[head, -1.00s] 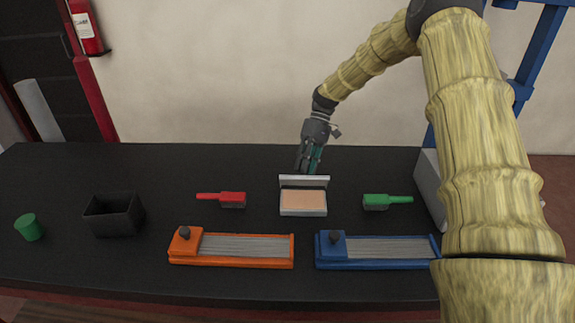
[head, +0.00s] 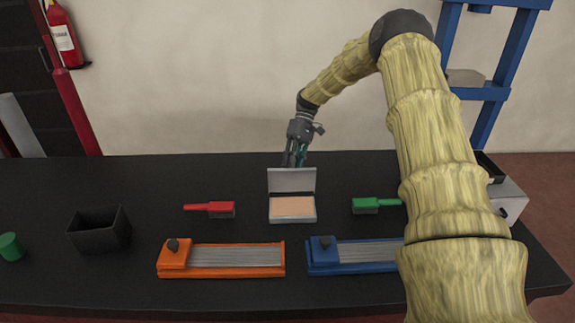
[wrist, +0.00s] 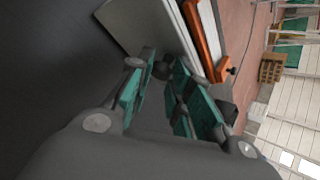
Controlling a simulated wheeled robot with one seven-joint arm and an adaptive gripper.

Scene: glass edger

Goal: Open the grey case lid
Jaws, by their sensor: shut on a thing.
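The grey case (head: 293,219) sits on the black table with a tan inside. Its grey lid (head: 291,180) stands raised at the back edge, its inner face towards the head camera. My gripper (head: 296,160) is behind the lid's top edge in the head view. In the wrist view my gripper (wrist: 165,68) has its green-padded fingers around a small dark knob at the grey lid (wrist: 135,22). It is shut on the lid there; the exact contact is partly hidden by the fingers.
A red-handled tool (head: 222,209) lies left of the case and a green one (head: 366,206) right. Orange (head: 222,271) and blue (head: 340,268) long holders lie in front. A black bin (head: 98,238) and green cylinder (head: 10,246) stand left. The table's back left is clear.

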